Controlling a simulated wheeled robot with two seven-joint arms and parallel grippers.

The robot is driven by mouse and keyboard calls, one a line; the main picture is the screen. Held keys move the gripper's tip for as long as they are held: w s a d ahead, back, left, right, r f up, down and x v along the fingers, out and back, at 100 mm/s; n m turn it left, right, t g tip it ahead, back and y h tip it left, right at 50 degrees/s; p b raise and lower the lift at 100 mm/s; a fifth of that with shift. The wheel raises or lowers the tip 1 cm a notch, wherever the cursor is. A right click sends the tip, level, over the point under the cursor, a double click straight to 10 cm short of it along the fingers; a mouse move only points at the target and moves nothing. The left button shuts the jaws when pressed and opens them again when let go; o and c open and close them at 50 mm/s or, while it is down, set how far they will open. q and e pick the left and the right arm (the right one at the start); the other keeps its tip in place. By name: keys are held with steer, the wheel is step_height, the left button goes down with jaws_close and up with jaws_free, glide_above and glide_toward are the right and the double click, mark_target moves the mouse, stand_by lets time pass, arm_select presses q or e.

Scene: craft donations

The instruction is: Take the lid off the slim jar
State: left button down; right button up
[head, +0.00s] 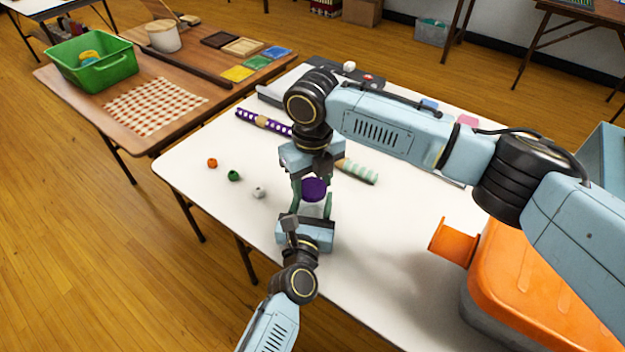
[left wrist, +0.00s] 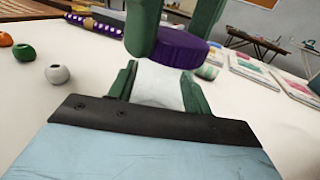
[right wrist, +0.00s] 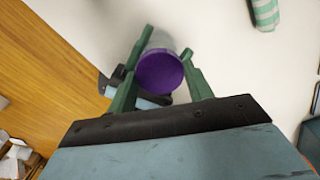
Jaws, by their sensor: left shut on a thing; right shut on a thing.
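The slim jar (head: 313,210) has a pale, see-through body and a purple lid (head: 315,188). It stands near the left part of the white table. My left gripper (left wrist: 158,88) is shut around the jar's body from the near side. My right gripper (right wrist: 166,46) comes from above and is shut on the lid, with a green finger on either side of it. In the left wrist view the lid (left wrist: 182,48) sits at the top of the body, partly behind a right finger. I cannot tell whether there is a gap between lid and body.
Orange, green and white beads (head: 258,192) lie left of the jar. A purple dotted roll (head: 262,122) and a green striped roll (head: 358,171) lie behind it. A large orange-lidded box (head: 540,290) stands at right. The table (head: 380,270) between is clear.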

mark_target(312, 187)
steer(key=shift+r, duration=0.2)
stand_by(0.5)
steer(key=shift+r, duration=0.9)
steer(key=shift+r, duration=2)
arm_select(q)
steer(key=c, duration=0.6)
jaws_free()
steer(key=shift+o, duration=0.2)
steer(key=s, duration=0.4)
steer(key=s+a, duration=0.1)
steer(key=s, duration=0.3)
steer(key=s+a+p, duration=0.1)
steer(key=s, duration=0.3)
steer(key=shift+a, duration=0.15)
arm_select(e)
steer(key=shift+r, duration=0.5)
